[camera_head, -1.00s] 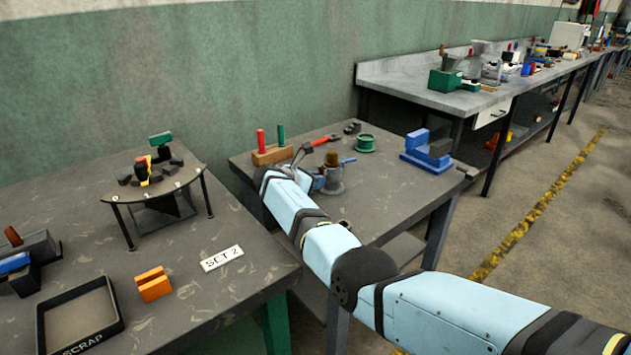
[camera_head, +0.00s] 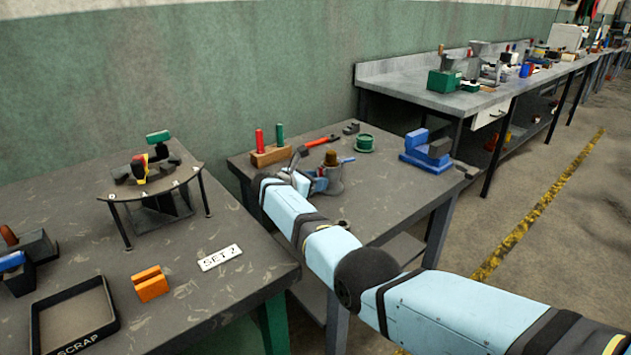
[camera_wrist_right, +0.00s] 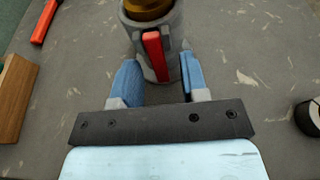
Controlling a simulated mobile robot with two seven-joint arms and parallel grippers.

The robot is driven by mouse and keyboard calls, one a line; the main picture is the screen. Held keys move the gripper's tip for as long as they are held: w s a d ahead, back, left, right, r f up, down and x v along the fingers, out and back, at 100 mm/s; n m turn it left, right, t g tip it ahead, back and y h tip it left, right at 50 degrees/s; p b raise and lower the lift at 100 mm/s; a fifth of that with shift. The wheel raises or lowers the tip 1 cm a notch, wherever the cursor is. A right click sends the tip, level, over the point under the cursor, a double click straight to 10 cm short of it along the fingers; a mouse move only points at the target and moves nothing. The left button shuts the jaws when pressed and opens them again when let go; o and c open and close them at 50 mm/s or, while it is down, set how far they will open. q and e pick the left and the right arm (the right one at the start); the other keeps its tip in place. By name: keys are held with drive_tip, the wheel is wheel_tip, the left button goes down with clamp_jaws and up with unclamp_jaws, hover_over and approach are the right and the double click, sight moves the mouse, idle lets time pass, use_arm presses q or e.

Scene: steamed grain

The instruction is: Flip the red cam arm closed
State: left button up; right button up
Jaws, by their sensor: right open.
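The red cam arm (camera_wrist_right: 155,57) stands on the near side of a grey cylindrical holder (camera_wrist_right: 174,26) with a brown, brass-like piece (camera_wrist_right: 150,8) in its top. My right gripper (camera_wrist_right: 159,63) is open, its blue fingers on either side of the arm, with gaps visible. My left gripper is out of view.
A wooden block (camera_head: 271,155) with red and green handles and a red-handled tool (camera_head: 321,141) lie behind the holder. A green ring-shaped part (camera_head: 365,142) and a blue vise-like block (camera_head: 427,158) sit to its right. The table's right front is mostly clear.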

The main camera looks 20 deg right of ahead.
drive_tip(key=p+v, duration=0.1)
drive_tip(key=v, duration=0.5)
drive_tip(key=shift+a+r+p, duration=0.1)
drive_tip(key=shift+a+p, duration=0.05)
drive_tip(key=shift+p, duration=0.2)
drive_tip(key=shift+s+a, duration=0.2)
drive_tip(key=shift+a, duration=0.35)
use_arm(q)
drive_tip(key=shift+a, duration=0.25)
use_arm(e)
drive_tip(key=shift+c, duration=0.2)
